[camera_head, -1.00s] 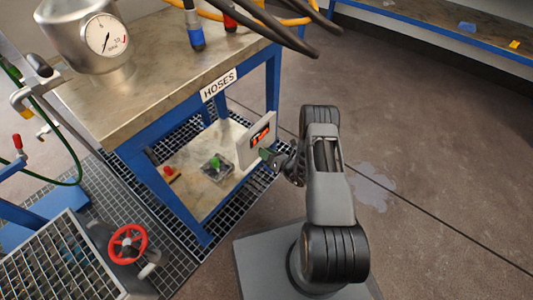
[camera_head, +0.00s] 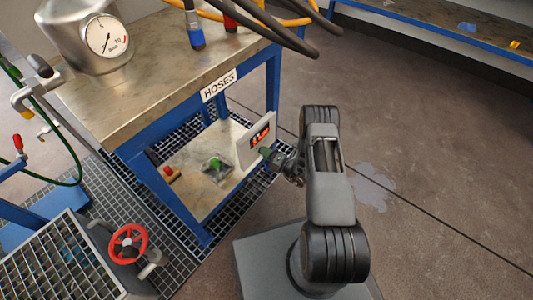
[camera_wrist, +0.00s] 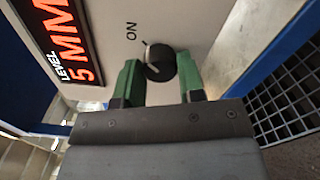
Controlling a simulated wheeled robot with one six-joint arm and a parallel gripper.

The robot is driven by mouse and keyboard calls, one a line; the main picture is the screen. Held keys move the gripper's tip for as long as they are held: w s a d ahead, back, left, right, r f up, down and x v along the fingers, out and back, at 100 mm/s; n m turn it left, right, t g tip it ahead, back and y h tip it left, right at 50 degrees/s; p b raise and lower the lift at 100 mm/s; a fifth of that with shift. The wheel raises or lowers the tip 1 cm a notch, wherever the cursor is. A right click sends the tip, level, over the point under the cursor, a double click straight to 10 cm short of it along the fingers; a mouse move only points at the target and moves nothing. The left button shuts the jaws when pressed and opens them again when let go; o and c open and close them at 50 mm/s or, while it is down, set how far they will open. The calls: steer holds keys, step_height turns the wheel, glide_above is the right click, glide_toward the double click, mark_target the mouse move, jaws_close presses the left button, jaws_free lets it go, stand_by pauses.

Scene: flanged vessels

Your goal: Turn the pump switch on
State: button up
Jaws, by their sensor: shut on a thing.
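The pump switch is a round black knob (camera_wrist: 160,62) on a pale panel (camera_wrist: 205,22), with the word ON printed beside it in the wrist view. My gripper (camera_wrist: 161,80) has its two green fingers on either side of the knob, shut on it. I cannot clearly tell which way the knob points. In the head view my gripper (camera_head: 270,155) is at the right part of the panel (camera_head: 243,150), and the knob is hidden behind the fingers.
A red lit level display (camera_wrist: 62,38) is beside the knob. The panel is by a blue-framed bench (camera_head: 135,92) labelled HOSES, with a gauge (camera_head: 104,36) on a metal vessel. A red handwheel (camera_head: 128,243) is at lower left. Open floor (camera_head: 430,150) lies right.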

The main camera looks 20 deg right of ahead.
stand_by(0.4)
steer(key=o, duration=0.9)
steer(key=p+v, duration=0.3)
steer(key=v, duration=1)
steer(key=shift+s+d, duration=0.3)
